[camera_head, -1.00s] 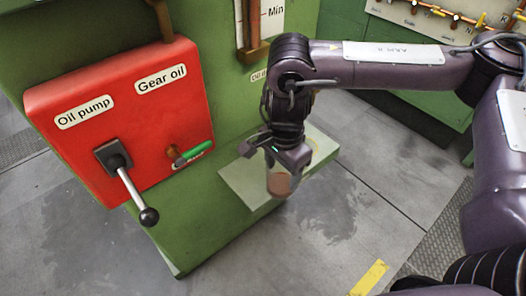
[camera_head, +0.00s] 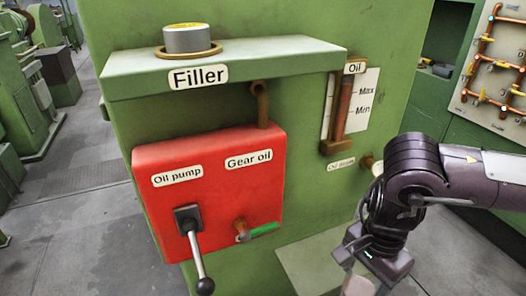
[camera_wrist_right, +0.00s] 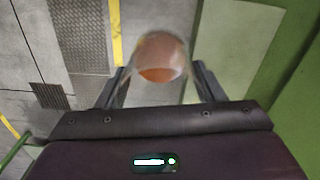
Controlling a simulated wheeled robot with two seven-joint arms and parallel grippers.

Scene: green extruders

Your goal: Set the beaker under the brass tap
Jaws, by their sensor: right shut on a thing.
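The beaker (camera_head: 357,285) is clear, with some orange-brown liquid in it, and is cut off by the bottom edge of the head view. In the right wrist view the beaker (camera_wrist_right: 160,60) sits between the two fingers of my right gripper (camera_wrist_right: 161,86), which is shut on it. A brass-coloured fitting (camera_head: 370,162) sticks out of the green machine beside a small label, just left of my right arm. My left gripper is not in view.
The red box (camera_head: 215,170) carries a lever (camera_head: 197,255) with a black knob. A pale green ledge (camera_head: 310,260) juts out low at the machine's foot. The filler shelf (camera_head: 230,75) overhangs above. A pipe panel (camera_head: 495,60) stands at the far right.

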